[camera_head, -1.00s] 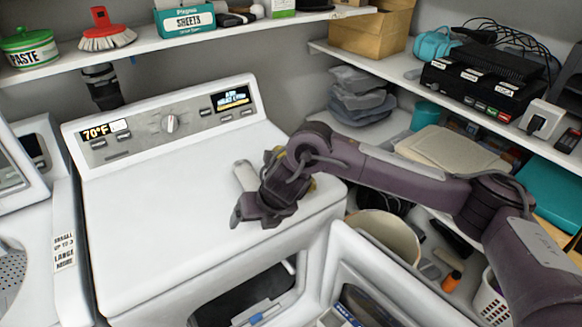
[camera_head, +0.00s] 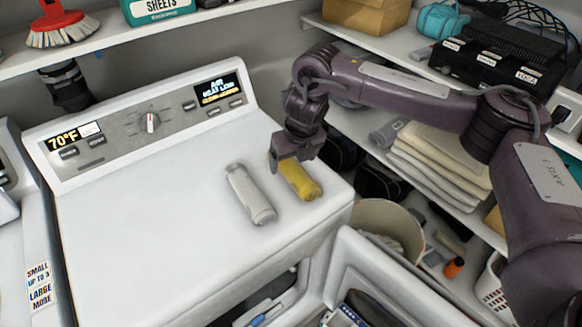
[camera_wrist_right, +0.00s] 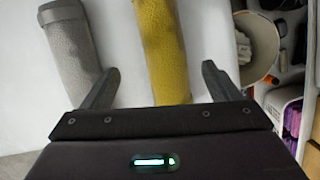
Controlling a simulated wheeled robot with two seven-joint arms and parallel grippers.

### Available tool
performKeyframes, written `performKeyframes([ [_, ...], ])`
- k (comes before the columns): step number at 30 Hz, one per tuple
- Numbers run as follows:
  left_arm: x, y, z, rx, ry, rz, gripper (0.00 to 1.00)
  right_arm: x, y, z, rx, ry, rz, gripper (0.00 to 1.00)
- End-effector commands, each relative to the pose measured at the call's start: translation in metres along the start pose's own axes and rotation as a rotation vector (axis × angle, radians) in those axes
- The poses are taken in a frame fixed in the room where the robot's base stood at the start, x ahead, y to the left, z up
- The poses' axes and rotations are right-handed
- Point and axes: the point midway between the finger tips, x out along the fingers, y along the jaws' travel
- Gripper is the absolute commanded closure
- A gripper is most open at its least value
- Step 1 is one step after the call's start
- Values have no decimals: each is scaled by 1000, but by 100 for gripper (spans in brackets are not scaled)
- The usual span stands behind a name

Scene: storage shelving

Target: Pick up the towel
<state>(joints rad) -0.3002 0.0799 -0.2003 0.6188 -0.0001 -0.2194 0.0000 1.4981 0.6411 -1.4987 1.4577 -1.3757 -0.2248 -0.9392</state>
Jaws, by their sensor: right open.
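A rolled yellow towel (camera_head: 302,180) lies on the white dryer top near its right edge. A rolled light grey towel (camera_head: 250,194) lies beside it to the left, apart from it. My right gripper (camera_head: 288,162) points down over the far end of the yellow roll, hiding part of it. In the right wrist view the open fingers (camera_wrist_right: 160,68) stand on either side of the yellow roll (camera_wrist_right: 163,45), with nothing held. The left finger lies between the yellow roll and the grey roll (camera_wrist_right: 70,45). Whether the fingers touch the yellow roll cannot be told. My left gripper is out of view.
The dryer top (camera_head: 150,240) is otherwise clear, with its control panel (camera_head: 150,122) behind. A shelf at right holds folded beige cloths (camera_head: 440,160). A bin (camera_head: 388,225) stands beside the dryer. The dryer's open door (camera_head: 375,275) is below.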

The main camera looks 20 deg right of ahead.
Motion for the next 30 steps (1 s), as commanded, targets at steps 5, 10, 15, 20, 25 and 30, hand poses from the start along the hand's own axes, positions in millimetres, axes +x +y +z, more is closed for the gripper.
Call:
performKeyframes([
  [5, -21, 0, -2, 0, 1, 0, 64, 22, -5, 1, 2, 5, -1, 17],
  [10, -24, 0, -3, 0, 1, 0, 64, 44, -4, 1, 1, 2, 0, 17],
  [15, -24, 0, -3, 0, 1, 0, 64, 48, -5, 1, 1, 0, 0, 17],
  [20, -24, 0, -3, 0, 1, 0, 64, 48, -4, 1, 1, 0, 0, 25],
  [25, -24, 0, -3, 0, 1, 1, 64, 48, -4, 1, 1, -1, 0, 47],
  [30, -24, 0, -3, 0, 1, 0, 64, 48, -4, 1, 1, -1, 0, 70],
])
